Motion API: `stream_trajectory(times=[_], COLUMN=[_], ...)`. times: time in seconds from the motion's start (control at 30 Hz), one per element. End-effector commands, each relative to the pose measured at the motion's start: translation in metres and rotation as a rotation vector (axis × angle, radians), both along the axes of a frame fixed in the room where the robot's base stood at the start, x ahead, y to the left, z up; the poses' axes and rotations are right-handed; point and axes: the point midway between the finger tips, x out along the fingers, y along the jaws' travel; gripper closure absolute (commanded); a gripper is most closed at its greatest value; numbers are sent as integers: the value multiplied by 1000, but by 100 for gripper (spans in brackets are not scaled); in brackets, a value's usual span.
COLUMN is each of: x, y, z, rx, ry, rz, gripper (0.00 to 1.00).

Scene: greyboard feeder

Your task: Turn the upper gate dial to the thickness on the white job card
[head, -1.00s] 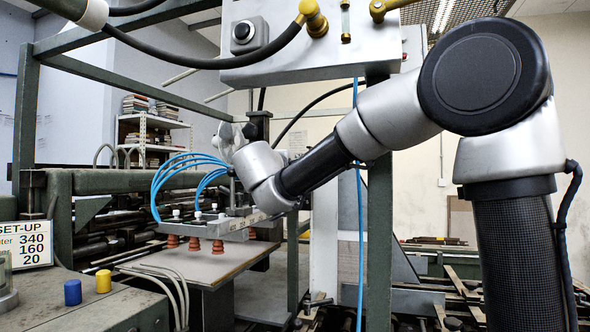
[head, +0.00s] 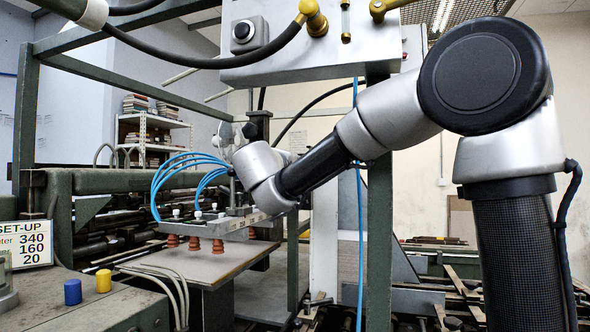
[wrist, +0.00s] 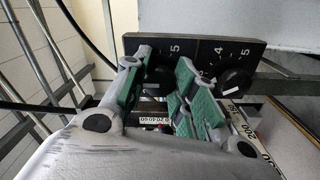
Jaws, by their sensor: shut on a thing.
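My gripper (wrist: 156,88) has green-padded fingers on both sides of a dark round dial (wrist: 161,73) in the wrist view. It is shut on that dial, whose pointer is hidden. The dial sits on a black plate (wrist: 205,47) with white numbers, among them 4 and 5. A second dark dial (wrist: 236,82) shows to the right on the same plate, beside the right finger. I cannot tell from the picture which dial is upper.
Suction cups (head: 194,244) hang above a board on the feed table (head: 190,266). Blue hoses (head: 187,165) arch beside my wrist. A grey control box (head: 300,45) hangs overhead. A white ruler strip (wrist: 240,125) lies below the second dial in the wrist view.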

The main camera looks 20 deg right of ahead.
Motion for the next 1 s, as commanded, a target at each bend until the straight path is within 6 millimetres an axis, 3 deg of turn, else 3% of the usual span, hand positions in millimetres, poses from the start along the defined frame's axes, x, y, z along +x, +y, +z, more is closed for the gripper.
stream_trajectory(times=[0.03, 0.13, 0.17, 0.57, 1.0], x=[0, 0, 0, -6, -80], y=[0, 0, 0, 5, 55], z=[-2, -2, -2, -1, -1], rx=[1, 0, 0, 0, -1], ry=[5, 4, 4, 2, 3], rz=[0, 0, 0, 2, 5], gripper=[71, 53, 51, 51, 51])
